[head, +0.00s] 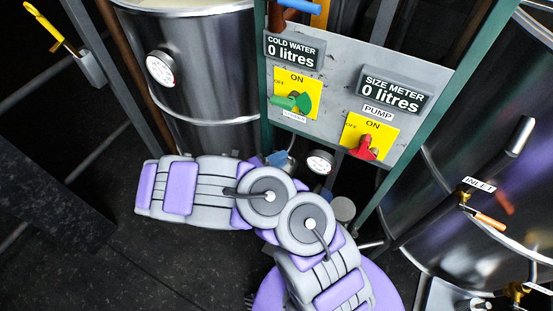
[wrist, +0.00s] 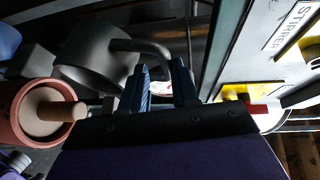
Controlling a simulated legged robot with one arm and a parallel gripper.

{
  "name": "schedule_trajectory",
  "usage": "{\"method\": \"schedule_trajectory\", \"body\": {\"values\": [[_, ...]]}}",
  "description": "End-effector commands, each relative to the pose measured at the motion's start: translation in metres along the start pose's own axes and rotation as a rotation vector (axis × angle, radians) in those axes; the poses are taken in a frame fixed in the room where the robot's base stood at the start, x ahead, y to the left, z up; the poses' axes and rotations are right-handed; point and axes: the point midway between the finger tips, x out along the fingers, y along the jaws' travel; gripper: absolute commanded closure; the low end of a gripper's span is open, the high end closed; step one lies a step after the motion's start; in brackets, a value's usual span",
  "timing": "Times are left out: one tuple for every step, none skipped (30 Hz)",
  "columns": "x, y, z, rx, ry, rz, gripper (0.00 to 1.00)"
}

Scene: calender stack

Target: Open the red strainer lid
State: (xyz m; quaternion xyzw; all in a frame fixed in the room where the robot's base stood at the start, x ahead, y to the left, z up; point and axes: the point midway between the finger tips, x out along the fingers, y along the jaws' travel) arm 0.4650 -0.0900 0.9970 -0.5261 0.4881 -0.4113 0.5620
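A salmon-red round body (wrist: 18,118) with a tan face and a protruding peg shows at the left of the wrist view. It may be the red strainer lid, but I cannot tell for sure. A dark grey cylinder (wrist: 88,68) with a bent handle is beside it. My gripper (wrist: 162,88) has two blue fingers standing apart, with nothing seen held between them. The handle's end lies just beyond the fingers. In the head view my gripper (head: 278,159) is below the control panel, partly hidden by my arm. No red lid is clear there.
The grey control panel (head: 340,72) has a green valve handle (head: 292,102) and a red one (head: 366,149). A steel tank (head: 205,60) stands behind and another (head: 480,215) at right. A dial gauge (head: 319,162) is close to my gripper. Dark floor is clear at lower left.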

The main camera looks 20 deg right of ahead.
Motion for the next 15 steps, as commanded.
{"method": "schedule_trajectory", "body": {"values": [[0.0,0.0,0.0,0.0,0.0,0.0,0.69],[0.0,0.0,0.0,0.0,0.0,-0.001,0.66],[-0.001,-0.001,0.0,0.001,-0.001,-0.002,0.62],[-0.001,-0.001,0.0,0.001,-0.001,-0.003,0.62],[-0.001,-0.002,0.0,0.001,-0.001,-0.004,0.62],[-0.002,-0.002,0.0,0.001,-0.002,-0.004,0.62],[-0.002,-0.002,0.001,0.001,-0.002,-0.005,0.62],[-0.002,-0.002,0.001,0.001,-0.002,-0.005,0.62],[-0.002,-0.003,0.001,0.001,-0.003,-0.006,0.62],[-0.003,-0.003,0.001,0.001,-0.003,-0.006,0.62],[-0.003,-0.003,0.001,0.001,-0.003,-0.006,0.62],[-0.005,-0.003,0.001,0.001,-0.004,-0.007,0.62],[-0.007,-0.003,0.001,0.001,-0.005,-0.006,0.62],[-0.01,-0.003,0.002,0.001,-0.006,-0.006,0.62],[-0.014,-0.003,0.002,0.001,-0.006,-0.006,0.62]]}}
